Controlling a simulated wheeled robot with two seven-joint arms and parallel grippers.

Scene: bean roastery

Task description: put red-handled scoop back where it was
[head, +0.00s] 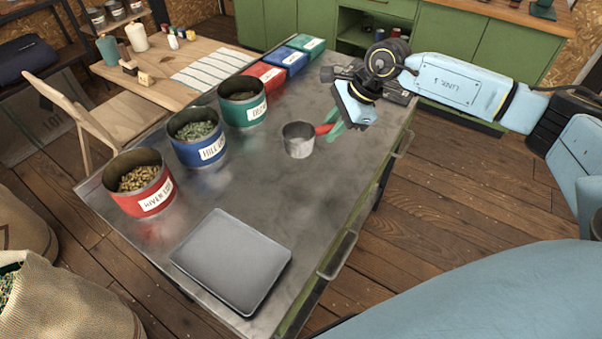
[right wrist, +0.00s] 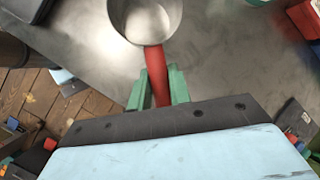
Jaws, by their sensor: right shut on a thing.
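The red-handled scoop has a round metal cup (head: 298,140) and a red handle (head: 324,129). It is over the middle of the metal table, and the cup looks empty. My right gripper (head: 335,126) is shut on the red handle. In the right wrist view the green fingers (right wrist: 158,88) sit on both sides of the handle (right wrist: 157,70), with the cup (right wrist: 146,18) beyond them. I cannot tell whether the scoop touches the table. My left gripper is not in view.
On the metal table (head: 250,185) stand a red tin (head: 150,202), a blue tin (head: 205,153) and a green tin (head: 247,112), each filled. A grey tray (head: 230,262) lies at the near end. Red (head: 264,76), blue (head: 287,62) and green (head: 306,46) boxes line the far end.

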